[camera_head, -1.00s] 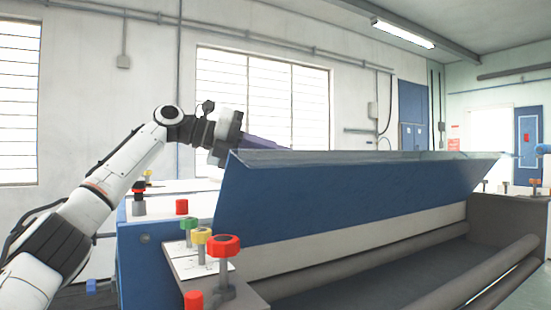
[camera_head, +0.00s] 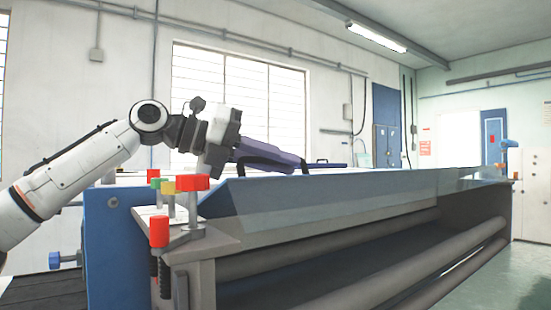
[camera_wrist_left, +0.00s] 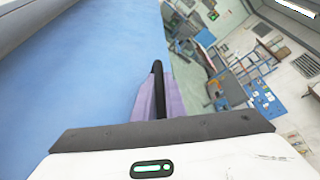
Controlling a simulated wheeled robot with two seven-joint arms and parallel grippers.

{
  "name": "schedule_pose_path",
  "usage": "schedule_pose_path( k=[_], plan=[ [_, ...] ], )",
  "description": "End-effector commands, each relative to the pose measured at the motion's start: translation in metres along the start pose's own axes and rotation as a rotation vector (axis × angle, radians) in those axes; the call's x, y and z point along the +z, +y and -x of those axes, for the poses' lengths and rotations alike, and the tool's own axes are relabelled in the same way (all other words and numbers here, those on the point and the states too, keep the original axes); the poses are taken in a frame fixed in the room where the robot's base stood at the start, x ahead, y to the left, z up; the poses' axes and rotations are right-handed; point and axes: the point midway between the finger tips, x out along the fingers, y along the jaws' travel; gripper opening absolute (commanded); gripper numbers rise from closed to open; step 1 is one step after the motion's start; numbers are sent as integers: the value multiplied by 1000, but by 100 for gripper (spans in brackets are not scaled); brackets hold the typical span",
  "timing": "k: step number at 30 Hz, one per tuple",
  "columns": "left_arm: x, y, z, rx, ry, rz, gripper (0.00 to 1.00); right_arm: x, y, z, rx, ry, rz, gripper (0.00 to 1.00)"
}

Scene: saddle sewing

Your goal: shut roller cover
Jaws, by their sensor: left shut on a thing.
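The roller cover (camera_head: 370,185) is a long blue panel along the top of the machine. It lies low and tilted over the front opening, where the rollers still show under its edge. In the left wrist view its blue surface (camera_wrist_left: 85,75) fills the left side. My left gripper (camera_head: 303,166), with purple fingers, reaches over the cover's left part. It is shut on a black bar-like handle (camera_head: 328,165), which also shows as a dark bar along a purple finger in the left wrist view (camera_wrist_left: 160,92). My right gripper is out of view.
Grey rollers (camera_head: 340,245) lie in the open front. Red, green and yellow knobs (camera_head: 194,183) stand on the machine's left end, close to my left arm. Open floor (camera_head: 475,265) shows at the right.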

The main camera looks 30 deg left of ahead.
Motion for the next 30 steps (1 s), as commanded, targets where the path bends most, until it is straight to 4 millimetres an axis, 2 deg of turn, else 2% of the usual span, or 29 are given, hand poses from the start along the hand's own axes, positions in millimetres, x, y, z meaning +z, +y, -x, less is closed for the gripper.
schedule_pose_path(
  k=[13,14,17,26,30],
  plan=[
    [-4,0,-1,-1,2,-2,0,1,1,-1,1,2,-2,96],
    [-4,0,-1,-1,2,-2,12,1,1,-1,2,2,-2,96],
    [-3,1,-1,-1,2,-2,29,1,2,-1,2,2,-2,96],
    [-2,1,0,-1,-1,-1,29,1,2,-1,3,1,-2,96],
    [-1,0,13,-1,-4,-2,29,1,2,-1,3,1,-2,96]
  ],
)
